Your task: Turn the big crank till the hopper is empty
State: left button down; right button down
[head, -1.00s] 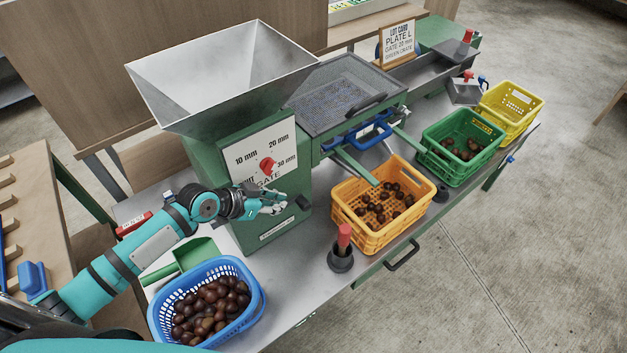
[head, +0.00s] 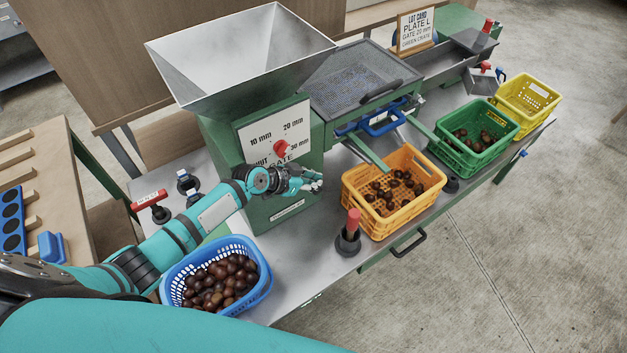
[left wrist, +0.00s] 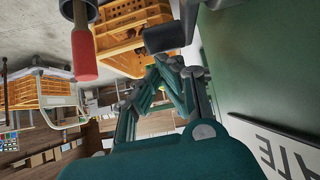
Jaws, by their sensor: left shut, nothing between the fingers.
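The grey metal hopper (head: 240,55) sits on top of the green machine; its visible inner walls are bare, and the bottom of its throat is hidden. My left gripper (head: 316,185) is shut and empty in front of the machine's lower front, below the gate dial (head: 281,149). In the left wrist view, the left gripper (left wrist: 168,68) is close to a dark cylinder (left wrist: 164,37); contact is unclear. An upright red grip (head: 353,222) on a dark base stands on the bench, right of the gripper. I cannot tell which part is the big crank. My right gripper is not in view.
A blue basket (head: 170,288) of chestnuts stands at the bench's near left. Orange (head: 375,226), green (head: 463,164) and yellow (head: 540,92) crates line the right side; the orange and green hold chestnuts. A sieve tray (head: 350,80) adjoins the hopper. Bare bench lies before the red grip.

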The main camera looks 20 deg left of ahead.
pick_arm(q)
jog(key=shift+w+d+r+g+p, duration=0.15)
jog(key=shift+g+p, duration=0.15)
jog(key=shift+p, duration=0.35)
jog(key=f+b, duration=0.2)
jog(key=f, duration=0.1)
jog(key=shift+w+d+y+b, duration=0.2)
jog(key=shift+w+y+b, duration=0.05)
jog(key=shift+y+b, duration=0.15)
jog(key=shift+w+d+f+b, duration=0.1)
jog(key=shift+w+f+b, duration=0.15)
jog(key=shift+b, duration=0.35)
jog(key=shift+s, duration=0.1)
jog(key=shift+r, duration=0.15)
jog(key=v, duration=1.2)
